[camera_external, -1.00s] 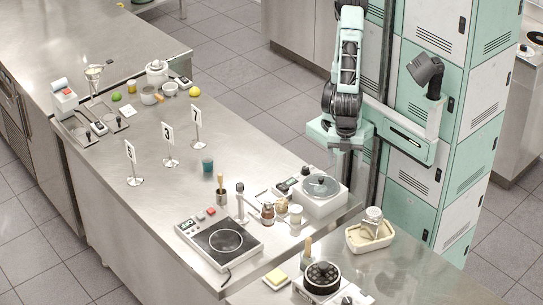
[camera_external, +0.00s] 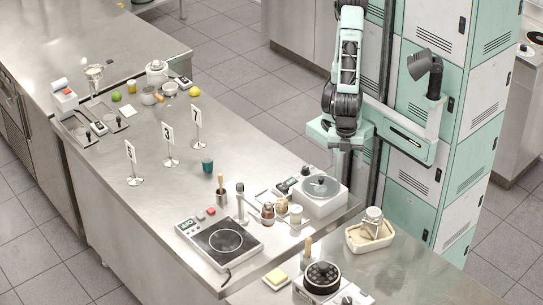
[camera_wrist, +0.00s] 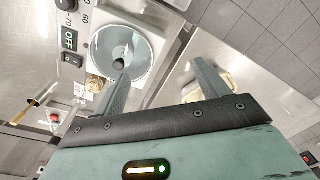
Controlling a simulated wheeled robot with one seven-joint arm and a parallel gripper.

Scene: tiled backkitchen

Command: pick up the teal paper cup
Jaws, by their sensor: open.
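The teal paper cup (camera_external: 207,165) stands upright on the steel counter (camera_external: 150,205), right of the number stands and behind a small container of utensils. My gripper (camera_external: 345,147) is at the right, above the floor side of the counter and beyond the lidded appliance, well apart from the cup. In the wrist view my gripper (camera_wrist: 163,85) has its two fingers spread wide with nothing between them. The cup does not show clearly in the wrist view.
A white appliance with a round lid (camera_external: 321,190) stands between my gripper and the cup; it also shows in the wrist view (camera_wrist: 122,52). A hot plate (camera_external: 224,240), jars (camera_external: 268,211) and number stands (camera_external: 169,147) surround the cup.

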